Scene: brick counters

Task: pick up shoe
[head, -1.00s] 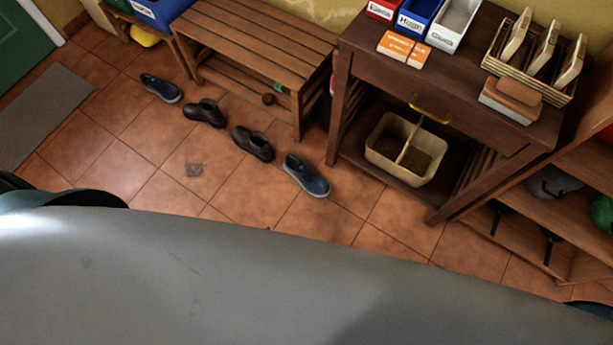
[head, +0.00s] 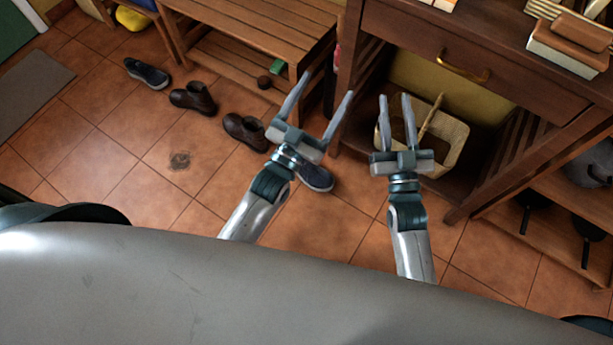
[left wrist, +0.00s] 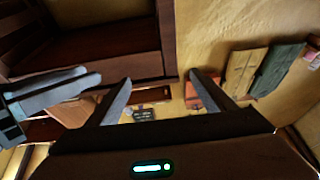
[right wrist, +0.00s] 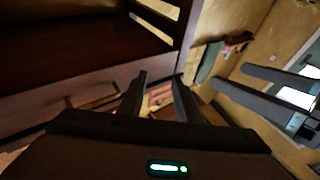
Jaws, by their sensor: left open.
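Several shoes stand in a row on the tiled floor in the head view: a dark navy shoe (head: 147,74) at far left, a brown boot (head: 193,97), a second brown boot (head: 245,130) and a navy shoe (head: 317,179) nearest. My left arm and gripper partly cover the nearest navy shoe. My left gripper (head: 328,86) is open and empty, raised in front of the bench. My right gripper (head: 395,98) has its fingers apart and empty, in front of the dark cabinet. The wrist views show no shoe; each shows the other gripper at its side.
A slatted wooden bench (head: 250,40) stands behind the shoes. A dark cabinet (head: 480,60) with a brass handle is at right, a cream divided box (head: 447,135) on its lower shelf. Open shelves are at far right. A grey mat (head: 25,95) lies at left.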

